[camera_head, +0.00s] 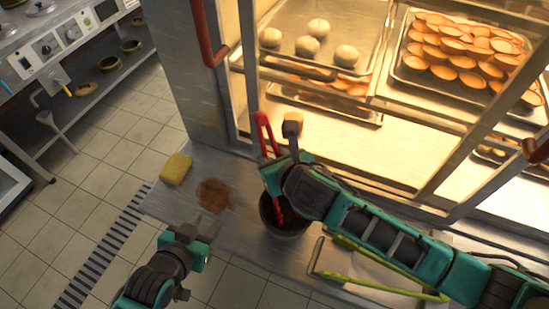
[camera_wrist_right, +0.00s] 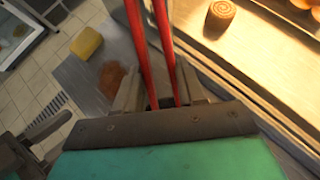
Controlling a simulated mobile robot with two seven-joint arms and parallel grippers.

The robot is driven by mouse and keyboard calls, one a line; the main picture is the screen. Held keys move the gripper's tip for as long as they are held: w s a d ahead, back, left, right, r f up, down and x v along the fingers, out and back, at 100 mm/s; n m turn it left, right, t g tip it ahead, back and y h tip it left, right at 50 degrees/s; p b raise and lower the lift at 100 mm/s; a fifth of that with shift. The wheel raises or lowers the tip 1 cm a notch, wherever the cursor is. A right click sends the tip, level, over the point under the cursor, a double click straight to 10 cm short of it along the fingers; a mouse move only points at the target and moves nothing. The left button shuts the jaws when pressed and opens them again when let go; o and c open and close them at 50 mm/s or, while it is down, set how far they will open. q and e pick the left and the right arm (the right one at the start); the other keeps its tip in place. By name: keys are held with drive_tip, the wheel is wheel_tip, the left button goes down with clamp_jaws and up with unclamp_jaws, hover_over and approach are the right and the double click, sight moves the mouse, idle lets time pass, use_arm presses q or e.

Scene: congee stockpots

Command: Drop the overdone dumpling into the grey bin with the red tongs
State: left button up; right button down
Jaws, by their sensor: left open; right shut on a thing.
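The red tongs (camera_head: 264,134) are clasped in my right gripper (camera_head: 279,160), above the counter by the display case. In the right wrist view, the two red arms of the tongs (camera_wrist_right: 158,50) run up between the gripper's fingers and out of the top edge. The grey bin (camera_head: 292,237) is a round dark-mouthed container on the counter, partly hidden under my right gripper. A small brown piece with a spiral top (camera_wrist_right: 220,15) sits on the lit surface right of the tongs; I cannot tell whether it is the overdone dumpling. My left gripper (camera_head: 190,238) is open and empty at the counter's front edge.
A yellow sponge (camera_head: 175,169) and a brown stain (camera_head: 214,195) are on the counter. The case holds pale dumplings (camera_head: 311,45) and a tray of orange pastries (camera_head: 450,48) behind metal posts.

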drive_tip(key=c, duration=1)
unclamp_jaws()
wheel_tip(320, 180, up, 5)
drive_tip(key=p, duration=0.4)
drive_tip(key=shift+p, duration=0.4)
wheel_tip(320, 180, up, 5)
drive_tip(key=shift+f, duration=0.1)
drive_tip(key=shift+o, duration=0.2)
drive_tip(key=shift+c, duration=0.4)
